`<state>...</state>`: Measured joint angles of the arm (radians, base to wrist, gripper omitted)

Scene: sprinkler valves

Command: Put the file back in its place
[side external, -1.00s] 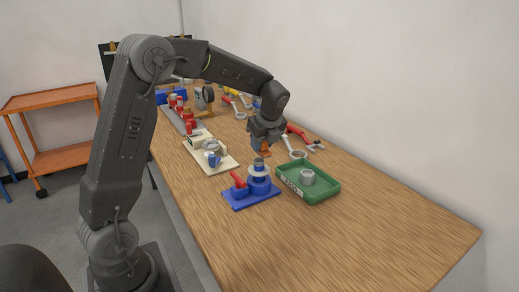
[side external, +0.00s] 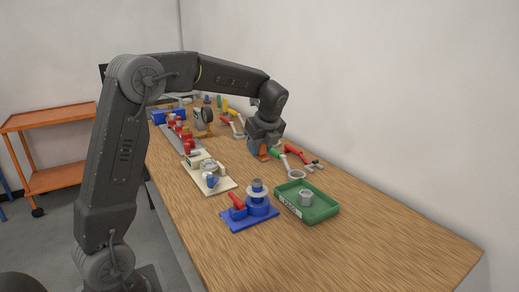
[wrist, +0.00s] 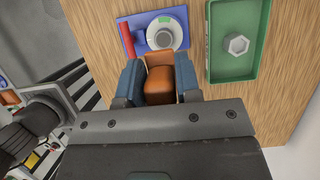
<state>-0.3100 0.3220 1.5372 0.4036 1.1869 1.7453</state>
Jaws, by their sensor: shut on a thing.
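My gripper (side external: 262,152) is in the air over the middle of the bench, to the far side of the blue fixture and green tray. In the wrist view its two blue jaws (wrist: 158,82) are shut on an orange-brown piece (wrist: 160,74). A bit of orange also shows under the gripper in the side view. I cannot tell from its visible part whether this piece is the file. No other thing in view can be made out clearly as a file, and its place cannot be picked out.
The blue fixture (side external: 240,222) with a red lever and the green tray (side external: 320,213) holding a grey nut stand nearer the camera. A cream board (side external: 222,187) lies to the left. Several handled tools (side external: 297,155) lie along the wall side. The front of the bench is bare.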

